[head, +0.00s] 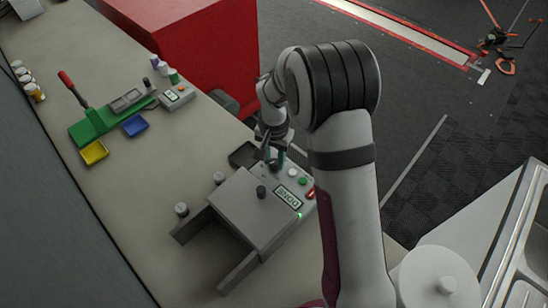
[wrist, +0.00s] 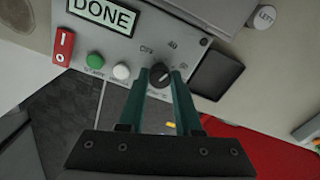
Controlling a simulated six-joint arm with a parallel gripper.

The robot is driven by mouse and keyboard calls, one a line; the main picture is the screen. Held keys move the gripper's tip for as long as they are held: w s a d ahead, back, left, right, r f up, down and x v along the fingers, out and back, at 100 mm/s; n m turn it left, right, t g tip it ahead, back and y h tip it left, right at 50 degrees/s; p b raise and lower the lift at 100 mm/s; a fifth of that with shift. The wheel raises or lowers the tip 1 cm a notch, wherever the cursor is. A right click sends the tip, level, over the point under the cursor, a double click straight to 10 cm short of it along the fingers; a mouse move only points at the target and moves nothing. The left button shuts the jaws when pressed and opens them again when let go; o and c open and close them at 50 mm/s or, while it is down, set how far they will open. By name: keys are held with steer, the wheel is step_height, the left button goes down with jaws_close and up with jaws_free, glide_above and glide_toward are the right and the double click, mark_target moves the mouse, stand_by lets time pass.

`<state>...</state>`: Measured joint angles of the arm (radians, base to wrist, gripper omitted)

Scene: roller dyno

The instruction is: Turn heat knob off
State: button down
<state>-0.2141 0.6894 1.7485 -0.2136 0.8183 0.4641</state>
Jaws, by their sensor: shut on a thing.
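The heat knob (wrist: 159,73) is a small round black knob on the light grey front panel of the grey machine (head: 240,205). Marks are printed around it, one reading OFF and another that looks like 40. My gripper (wrist: 160,78) has its two green fingers on either side of the knob, shut on it. In the head view my gripper (head: 274,158) is at the panel's far end, and the knob is mostly hidden there. I cannot tell which mark the knob points to. The display (wrist: 103,14) reads DONE.
Beside the knob are a white button (wrist: 121,72), a green button (wrist: 95,60) and a red rocker switch (wrist: 64,46). A dark tray (head: 243,155) lies beside the machine. A green press (head: 105,120) and small yellow and blue trays stand farther left.

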mark_target(274, 162)
steer(key=n, duration=1.2)
steer(key=shift+n, duration=0.3)
steer(key=shift+d+n, duration=0.1)
steer(key=shift+n, duration=0.2)
steer(key=c, duration=0.6)
jaws_free()
steer(key=shift+r, duration=0.1)
step_height(274, 162, up, 16)
steer(key=shift+f, duration=0.2)
